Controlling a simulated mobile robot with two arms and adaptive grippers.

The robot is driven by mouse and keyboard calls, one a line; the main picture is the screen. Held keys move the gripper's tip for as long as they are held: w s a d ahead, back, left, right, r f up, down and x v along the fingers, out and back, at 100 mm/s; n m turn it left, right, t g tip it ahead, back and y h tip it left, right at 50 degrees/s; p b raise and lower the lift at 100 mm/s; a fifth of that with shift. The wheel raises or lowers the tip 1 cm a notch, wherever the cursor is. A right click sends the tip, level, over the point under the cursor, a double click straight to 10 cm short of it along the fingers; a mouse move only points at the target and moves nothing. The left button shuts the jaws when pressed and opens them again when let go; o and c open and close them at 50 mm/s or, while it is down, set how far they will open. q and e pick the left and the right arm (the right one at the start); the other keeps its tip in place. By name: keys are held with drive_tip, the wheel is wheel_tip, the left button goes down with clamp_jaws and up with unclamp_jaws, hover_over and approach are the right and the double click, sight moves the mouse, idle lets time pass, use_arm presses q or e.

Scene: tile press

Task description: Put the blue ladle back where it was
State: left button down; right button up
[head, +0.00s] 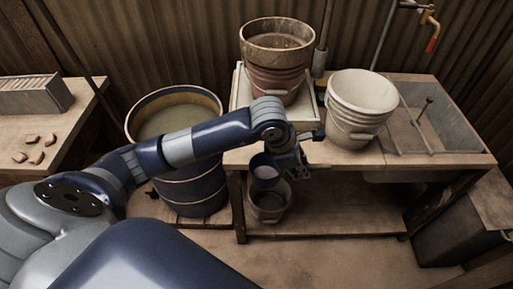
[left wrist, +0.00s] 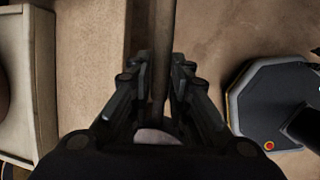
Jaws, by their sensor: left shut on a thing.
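The blue ladle (head: 265,178) hangs from my left gripper (head: 296,163), in front of the workbench edge in the head view. Its bowl appears over the mouth of a dark grey bucket (head: 270,208); I cannot tell whether it dips inside. In the left wrist view the fingers of my left gripper (left wrist: 158,90) close around the ladle's thin handle (left wrist: 160,45). A pale part of the ladle (left wrist: 155,137) shows below the fingers there. Most of the handle is hidden in the head view. My right gripper is not in view.
A blue barrel (head: 190,190) of greenish liquid stands left of the bench. On the bench are a brown bucket (head: 276,65), a cream bucket (head: 358,105) and a sink (head: 450,110). The left table (head: 75,120) holds several brown pieces. The bench's lower shelf (head: 335,200) is mostly clear.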

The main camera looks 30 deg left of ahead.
use_arm(q)
drive_tip(key=w+a, duration=0.2)
drive_tip(key=w+a+p, duration=0.1)
drive_tip(key=a, duration=0.1)
drive_tip(key=w+a, duration=0.2)
drive_tip(key=shift+w+a+f+p, duration=0.25)
drive_tip(key=shift+w+a+p, duration=0.05)
drive_tip(key=shift+a+p, duration=0.1)
drive_tip(key=w+a, duration=0.3)
drive_tip(key=shift+w+a+f+p, duration=0.2)
drive_tip(key=shift+a+f+p, duration=0.1)
drive_tip(key=shift+p, duration=0.05)
drive_tip(key=shift+w+a+f, duration=0.1)
drive_tip(key=shift+w+a, duration=0.25)
drive_tip(key=shift+a, duration=0.1)
drive_tip(key=f, duration=0.2)
drive_tip(key=p, duration=0.1)
drive_tip(key=shift+w+a+f, duration=0.2)
drive_tip(key=shift+a+f, duration=0.05)
drive_tip(key=shift+f, duration=0.55)
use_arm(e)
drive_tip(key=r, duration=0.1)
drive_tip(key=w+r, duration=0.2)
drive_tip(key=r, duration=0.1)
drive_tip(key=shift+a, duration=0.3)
